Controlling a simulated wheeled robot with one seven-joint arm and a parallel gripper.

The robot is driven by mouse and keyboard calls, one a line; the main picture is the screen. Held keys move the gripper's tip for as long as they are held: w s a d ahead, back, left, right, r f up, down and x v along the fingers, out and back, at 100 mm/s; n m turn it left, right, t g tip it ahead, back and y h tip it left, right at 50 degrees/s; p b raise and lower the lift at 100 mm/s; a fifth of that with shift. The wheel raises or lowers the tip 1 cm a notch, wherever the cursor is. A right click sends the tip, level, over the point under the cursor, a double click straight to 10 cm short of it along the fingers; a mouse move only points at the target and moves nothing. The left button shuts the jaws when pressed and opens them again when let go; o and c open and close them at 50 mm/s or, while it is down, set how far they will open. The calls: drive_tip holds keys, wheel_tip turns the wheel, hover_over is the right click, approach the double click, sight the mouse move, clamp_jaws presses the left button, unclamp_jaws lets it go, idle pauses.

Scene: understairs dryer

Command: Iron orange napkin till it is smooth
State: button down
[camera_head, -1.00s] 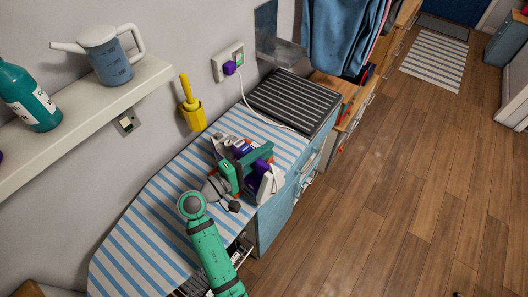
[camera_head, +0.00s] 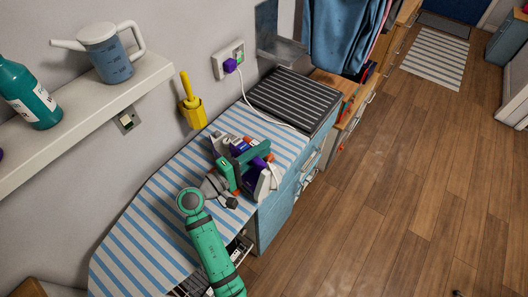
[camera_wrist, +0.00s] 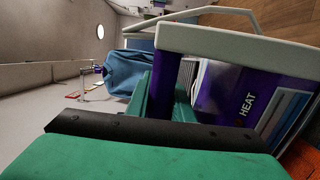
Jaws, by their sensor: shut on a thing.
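The white and purple iron (camera_head: 264,184) is on the striped ironing board (camera_head: 150,235), near its right edge in the head view. My gripper (camera_head: 256,160) is shut on it. In the wrist view the iron (camera_wrist: 250,85), marked HEAT, fills the right side, and a black and green finger of mine crosses the bottom. Orange cloth, apparently the napkin (camera_wrist: 302,155), shows at the lower right there, beside the iron. In the head view only small orange bits show around my gripper, so how smooth the napkin is cannot be told.
A yellow holder (camera_head: 192,108) hangs on the wall. The shelf (camera_head: 90,115) carries a jug and a teal bottle. The board's near left part is clear.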

drive_tip(key=shift+w+a+r, duration=0.1)
drive_tip(key=shift+w+a, duration=0.45)
drive_tip(key=shift+a, duration=0.1)
drive_tip(key=shift+s, duration=0.1)
drive_tip(key=shift+s+d, duration=0.9)
drive_tip(key=shift+d, duration=0.2)
drive_tip(key=shift+r, duration=2.95)
